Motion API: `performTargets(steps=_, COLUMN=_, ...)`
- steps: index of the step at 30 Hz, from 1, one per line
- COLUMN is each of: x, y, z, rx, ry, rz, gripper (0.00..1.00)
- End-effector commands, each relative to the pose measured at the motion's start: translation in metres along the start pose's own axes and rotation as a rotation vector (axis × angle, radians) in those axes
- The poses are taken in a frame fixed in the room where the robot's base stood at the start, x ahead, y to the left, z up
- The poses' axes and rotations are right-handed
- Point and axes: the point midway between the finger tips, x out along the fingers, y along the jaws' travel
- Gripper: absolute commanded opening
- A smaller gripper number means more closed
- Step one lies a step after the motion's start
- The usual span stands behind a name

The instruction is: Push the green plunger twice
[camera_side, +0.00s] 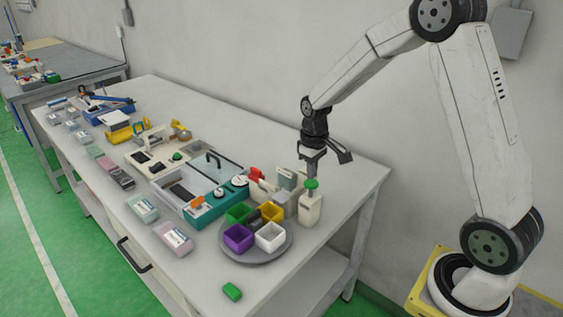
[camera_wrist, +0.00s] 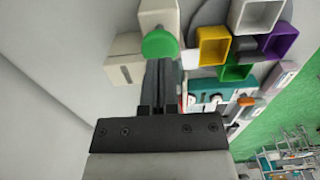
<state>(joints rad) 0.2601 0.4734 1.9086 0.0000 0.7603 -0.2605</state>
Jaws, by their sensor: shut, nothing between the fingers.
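The green plunger (camera_side: 312,184) tops a cream dispenser bottle (camera_side: 310,209) that stands upright near the right end of the table. In the wrist view the plunger (camera_wrist: 160,43) shows as a green disc in front of the bottle's body (camera_wrist: 157,13). My gripper (camera_side: 312,174) points down just above the plunger, with its fingers shut and empty. In the wrist view the fingertips (camera_wrist: 160,64) end close to the disc's edge. I cannot tell whether they touch it.
A round grey tray (camera_side: 258,258) with green, yellow, purple and white cups stands left of the bottle. A teal-fronted case (camera_side: 218,203) and small boxes are behind it. The table's right end (camera_side: 355,180) is clear.

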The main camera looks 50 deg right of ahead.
Motion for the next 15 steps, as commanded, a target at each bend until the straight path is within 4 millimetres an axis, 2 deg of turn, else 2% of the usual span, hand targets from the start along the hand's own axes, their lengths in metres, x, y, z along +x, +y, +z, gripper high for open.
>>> performTargets(steps=15, x=0.013, y=0.000, z=0.000, rx=0.000, ry=0.000, rz=0.000, gripper=0.00)
